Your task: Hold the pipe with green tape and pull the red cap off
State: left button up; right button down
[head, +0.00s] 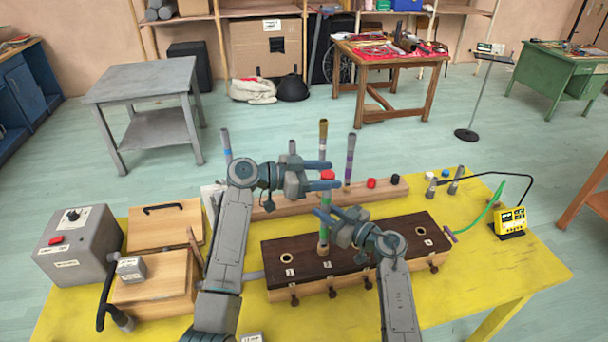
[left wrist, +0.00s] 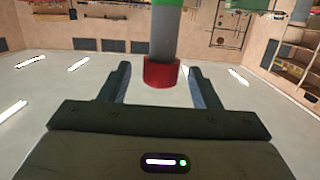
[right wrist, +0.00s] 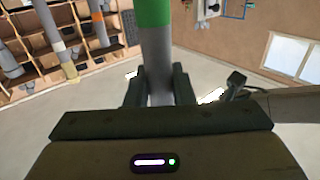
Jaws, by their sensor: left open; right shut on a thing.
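The pipe with green tape (head: 324,234) stands upright at the dark-topped wooden block (head: 300,252). A red cap (head: 327,175) is on its upper end. My left gripper (head: 322,175) is open at the cap's height. In the left wrist view the cap (left wrist: 160,72) shows between the spread fingers, with gaps at both sides. My right gripper (head: 324,216) is shut on the pipe below the cap. In the right wrist view the grey pipe (right wrist: 157,55) is between the fingers, next to the green tape (right wrist: 153,12).
A wooden rack (head: 275,209) behind holds other upright pipes, with a loose red cap (head: 371,183) and black cap (head: 395,180) near its right end. A grey box (head: 78,245) and wooden boxes stand left. A yellow meter (head: 511,222) is right. The yellow table's front right is clear.

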pick_arm(q)
jog(key=shift+x, duration=1.4)
jog(key=shift+c, duration=0.5)
jog(key=c, duration=0.9)
jog(key=shift+c, duration=0.2)
jog(key=shift+r, duration=0.25)
jog(key=shift+r, duration=1.05)
jog(key=shift+r, duration=0.1)
notch_tip(320, 180, up, 3)
jog(key=shift+f, duration=0.1)
